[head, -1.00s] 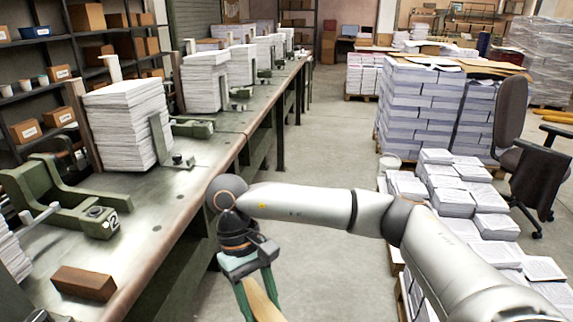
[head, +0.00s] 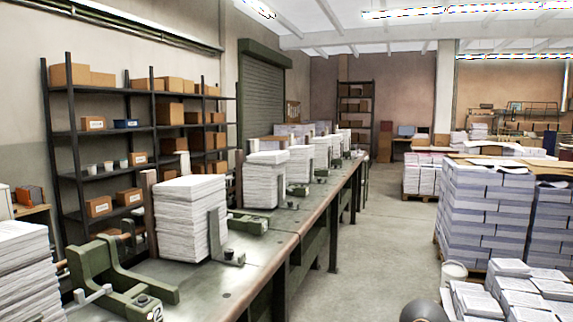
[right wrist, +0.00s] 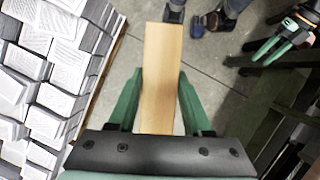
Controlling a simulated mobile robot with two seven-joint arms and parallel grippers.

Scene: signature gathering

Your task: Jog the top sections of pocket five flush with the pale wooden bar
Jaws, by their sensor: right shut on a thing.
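My right gripper (right wrist: 160,100) is shut on the pale wooden bar (right wrist: 162,70), which sticks out beyond its green fingers in the right wrist view. My left gripper (right wrist: 272,55) shows at the upper right of that view, its green fingers apart with nothing seen between them. In the head view, stacks of paper sections stand in a row of pockets along the bench (head: 240,285). They include a near stack (head: 190,215) and farther stacks (head: 265,180). A green clamp at the lower left carries a "2". No pocket marked five is readable. Neither gripper shows in the head view.
Dark shelves (head: 112,129) with boxes stand behind the bench. Tall pallet stacks (head: 485,205) and low paper piles (head: 510,290) stand on the right. The aisle floor (head: 385,240) between them is clear. Someone's feet (right wrist: 215,20) show ahead of the bar.

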